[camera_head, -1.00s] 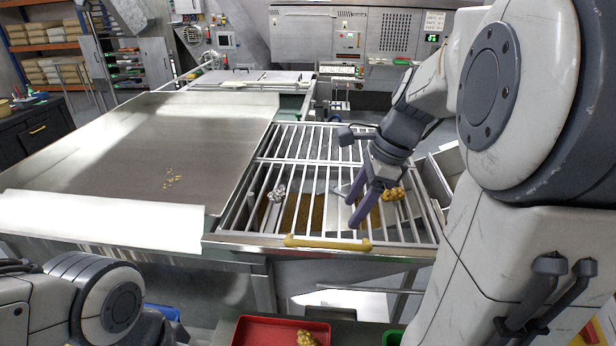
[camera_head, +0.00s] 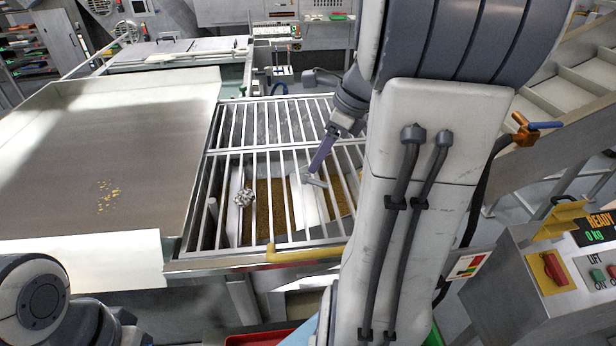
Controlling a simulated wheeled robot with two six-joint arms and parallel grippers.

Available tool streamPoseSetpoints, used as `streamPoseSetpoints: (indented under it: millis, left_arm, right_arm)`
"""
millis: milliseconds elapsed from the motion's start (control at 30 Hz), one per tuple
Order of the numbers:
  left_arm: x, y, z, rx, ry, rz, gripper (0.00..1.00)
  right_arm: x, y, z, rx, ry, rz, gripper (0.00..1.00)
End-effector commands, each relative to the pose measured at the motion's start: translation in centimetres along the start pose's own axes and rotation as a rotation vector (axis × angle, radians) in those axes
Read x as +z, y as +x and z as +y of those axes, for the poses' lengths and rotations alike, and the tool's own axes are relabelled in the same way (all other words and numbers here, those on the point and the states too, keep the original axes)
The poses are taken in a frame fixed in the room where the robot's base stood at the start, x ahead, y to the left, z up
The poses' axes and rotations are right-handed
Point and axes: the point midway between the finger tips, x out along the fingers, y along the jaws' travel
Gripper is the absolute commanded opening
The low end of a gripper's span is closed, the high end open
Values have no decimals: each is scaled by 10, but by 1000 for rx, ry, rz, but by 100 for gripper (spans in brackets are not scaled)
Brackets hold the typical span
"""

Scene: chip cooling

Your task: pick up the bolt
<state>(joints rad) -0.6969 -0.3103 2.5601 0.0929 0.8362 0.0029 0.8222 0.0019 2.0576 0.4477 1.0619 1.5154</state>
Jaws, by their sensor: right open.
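A small grey metal piece (camera_head: 314,180), which looks like the bolt, lies on the bars of the grate (camera_head: 262,152), near its right side. My right gripper (camera_head: 325,168) reaches down over the grate beside this piece. One purple finger shows with its tip close to the piece; I cannot tell whether they touch. The other finger is hidden behind my right arm. The right gripper is open. My left arm shows at the bottom left, but its gripper is out of view.
A silvery clump (camera_head: 243,197) lies on the grate's left side. A yellow bar (camera_head: 300,253) runs along the front edge. The wide metal tray (camera_head: 70,150) holds a few golden crumbs. A control box (camera_head: 545,268) and stairs stand at the right.

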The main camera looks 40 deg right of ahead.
Motion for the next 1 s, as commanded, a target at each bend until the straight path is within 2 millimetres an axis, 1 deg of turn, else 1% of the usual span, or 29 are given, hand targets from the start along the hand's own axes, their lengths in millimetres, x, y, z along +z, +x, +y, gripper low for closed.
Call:
streamPoseSetpoints:
  millis: [33, 100, 267, 433, 533, 667, 867, 900, 967, 1000]
  left_arm:
    - [0, -2, 0, 0, 0, 0, 0]
    - [0, -2, 0, 0, 0, 0, 0]
    - [0, -6, 0, 0, 1, 0, 0]
    - [-1, -16, 1, 0, 3, 0, 0]
    - [-1, -15, 1, 0, 3, 0, 0]
    - [-1, -16, 1, 0, 3, 0, 0]
    - [-1, -15, 1, 0, 3, 0, 0]
    - [-1, -15, 1, 0, 3, 0, 0]
    - [-1, -15, 1, 0, 3, 0, 0]
    - [-1, -15, 1, 0, 3, 0, 0]
  right_arm:
    - [-2, 7, 0, 3, 4, 0, 62]
    - [-3, 13, -1, 0, 6, 0, 62]
    - [-2, 23, -2, 0, 6, 1, 62]
    - [2, 48, -4, 4, 5, 2, 62]
    - [2, 63, -4, 2, 5, 1, 62]
    - [2, 70, -4, -1, 4, 0, 62]
    - [2, 71, -4, -2, 3, 0, 62]
    - [2, 71, -4, -2, 2, 0, 47]
    - [2, 71, -4, -2, 2, 0, 24]
    - [2, 71, -4, -2, 2, 0, 9]
